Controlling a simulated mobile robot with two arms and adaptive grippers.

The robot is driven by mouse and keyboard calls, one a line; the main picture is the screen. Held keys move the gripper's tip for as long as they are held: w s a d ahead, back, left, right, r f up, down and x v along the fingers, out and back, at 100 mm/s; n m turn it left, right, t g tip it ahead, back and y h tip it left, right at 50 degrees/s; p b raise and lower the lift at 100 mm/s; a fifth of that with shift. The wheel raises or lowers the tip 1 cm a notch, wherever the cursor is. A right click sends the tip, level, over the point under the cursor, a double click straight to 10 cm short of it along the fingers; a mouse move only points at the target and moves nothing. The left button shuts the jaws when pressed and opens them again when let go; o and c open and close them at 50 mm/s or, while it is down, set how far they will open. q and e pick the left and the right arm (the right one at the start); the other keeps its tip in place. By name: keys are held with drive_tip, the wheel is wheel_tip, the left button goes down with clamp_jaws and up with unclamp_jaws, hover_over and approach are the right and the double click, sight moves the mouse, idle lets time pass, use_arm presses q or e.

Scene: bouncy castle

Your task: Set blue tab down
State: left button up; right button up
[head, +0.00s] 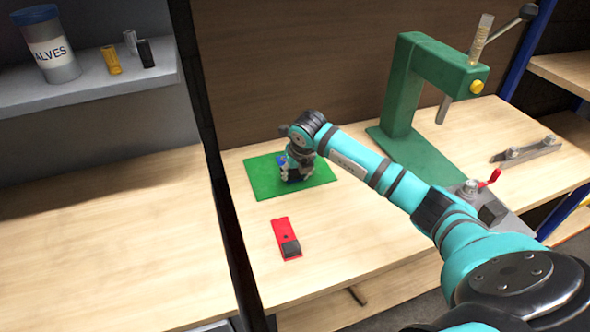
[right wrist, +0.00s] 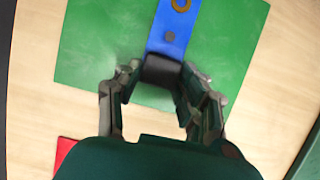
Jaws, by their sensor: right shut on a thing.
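The blue tab (right wrist: 172,28) shows in the right wrist view as a flat blue strip with a brass-coloured ring and a dark dot. A dark block (right wrist: 161,70) is at its near end. My right gripper (right wrist: 160,78) is shut on this dark end, over the green mat (right wrist: 95,60). In the head view my right gripper (head: 296,172) is low over the green mat (head: 262,183) and hides most of the tab; a bit of blue (head: 283,160) shows. I cannot tell whether the tab touches the mat. My left gripper is not in view.
A red tab (head: 284,236) with a dark end lies on the wooden bench in front of the mat. A green press (head: 402,90) stands to the right. A grey fixture with a red lever (head: 490,180) is near my arm. The bench left of the dark post is clear.

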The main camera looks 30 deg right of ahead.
drive_tip(key=shift+f, duration=0.1)
drive_tip(key=o, duration=1.3)
drive_tip(key=shift+c, duration=0.2)
drive_tip(key=shift+r, duration=0.35)
drive_tip(key=d+b+v, duration=0.1)
drive_tip(key=v, duration=1)
drive_tip(key=shift+s+a+r, duration=0.2)
drive_tip(key=shift+a+r, duration=0.1)
drive_tip(key=shift+a, duration=0.2)
